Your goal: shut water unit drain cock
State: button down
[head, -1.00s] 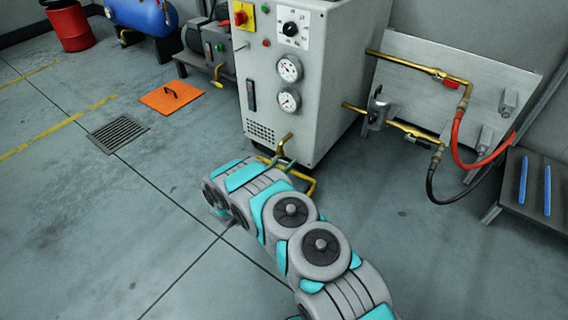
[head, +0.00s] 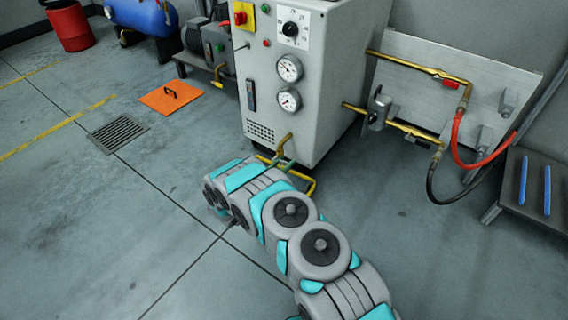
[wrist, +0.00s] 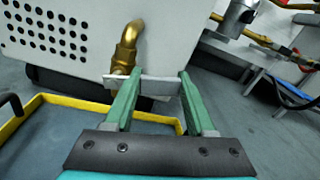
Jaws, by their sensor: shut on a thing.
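The water unit (head: 290,70) is a pale grey cabinet with dials and gauges. Its drain cock (head: 285,142) is a brass elbow low on the front; it also shows in the wrist view (wrist: 127,52). A flat grey lever (wrist: 155,86) runs sideways to the right from below the elbow, across the downward pipe. In the head view my gripper (head: 276,163) is small and partly hidden by my arm. The cock's outlet is mostly hidden.
A yellow-rimmed tray (wrist: 62,101) lies on the floor under the cock. Right of the unit are brass pipes (head: 420,68) and red and black hoses (head: 457,140). A floor grate (head: 118,133) and orange plate (head: 170,97) lie left. Open floor is left and front.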

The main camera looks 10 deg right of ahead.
jog(key=shift+d+f+m+b, duration=0.1)
jog(key=shift+f+m+b, duration=0.45)
jog(key=shift+m+b, duration=0.3)
jog(key=shift+f+m, duration=0.1)
jog(key=shift+m, duration=0.55)
jog(key=shift+c, duration=1.1)
grip_release()
jog(key=shift+s, duration=0.1)
jog(key=v, duration=0.7)
jog(key=shift+s+a, duration=0.3)
